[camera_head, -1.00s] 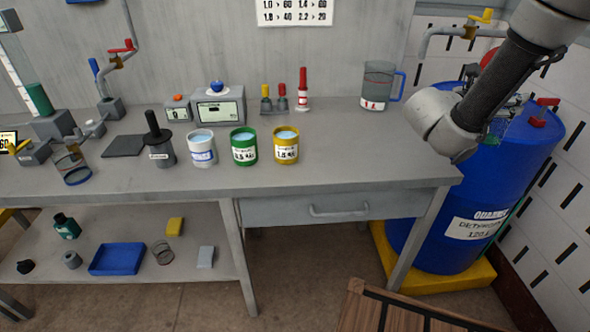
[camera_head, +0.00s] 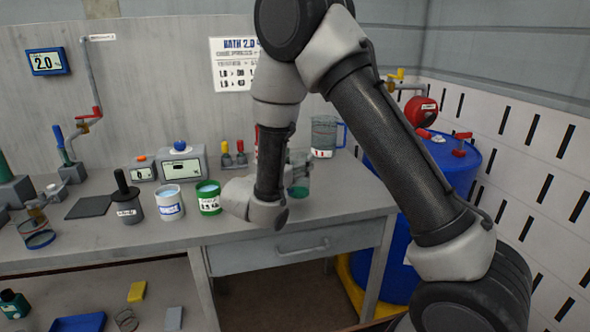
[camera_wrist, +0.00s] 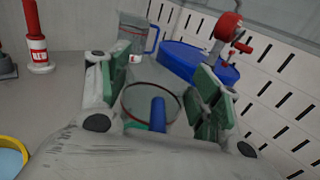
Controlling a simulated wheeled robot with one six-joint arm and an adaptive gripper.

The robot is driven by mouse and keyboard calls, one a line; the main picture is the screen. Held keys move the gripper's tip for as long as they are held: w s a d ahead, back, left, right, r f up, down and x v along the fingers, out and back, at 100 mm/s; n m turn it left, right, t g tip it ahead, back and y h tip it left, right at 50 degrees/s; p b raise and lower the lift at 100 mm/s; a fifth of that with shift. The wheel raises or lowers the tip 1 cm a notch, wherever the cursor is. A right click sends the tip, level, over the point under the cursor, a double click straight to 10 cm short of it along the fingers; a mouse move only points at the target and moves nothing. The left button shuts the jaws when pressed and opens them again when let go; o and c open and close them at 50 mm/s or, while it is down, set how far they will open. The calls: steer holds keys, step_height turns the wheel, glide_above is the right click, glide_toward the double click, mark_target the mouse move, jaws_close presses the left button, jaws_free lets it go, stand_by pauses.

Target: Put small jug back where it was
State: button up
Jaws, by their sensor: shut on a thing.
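The small jug (camera_wrist: 158,114) is a clear round vessel with a blue handle facing the wrist camera. My gripper (camera_wrist: 154,92) is shut on it, with green pads on either side of the jug. In the head view my gripper (camera_head: 299,174) is above the right part of the workbench (camera_head: 345,212), mostly behind my arm. The jug is hard to make out there. I cannot tell whether its base touches the bench.
A larger jug (camera_head: 325,137) with a blue handle stands behind, near a blue drum (camera_head: 388,170). A red-topped bottle (camera_wrist: 37,48) stands back left. A yellow cup (camera_wrist: 8,158) is close at lower left. White (camera_head: 170,203) and green (camera_head: 208,198) cups stand left of my arm.

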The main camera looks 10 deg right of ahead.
steer(key=shift+f, duration=1.15)
steer(key=shift+d+f, duration=0.1)
steer(key=shift+f, duration=0.05)
steer(key=o, duration=1.2)
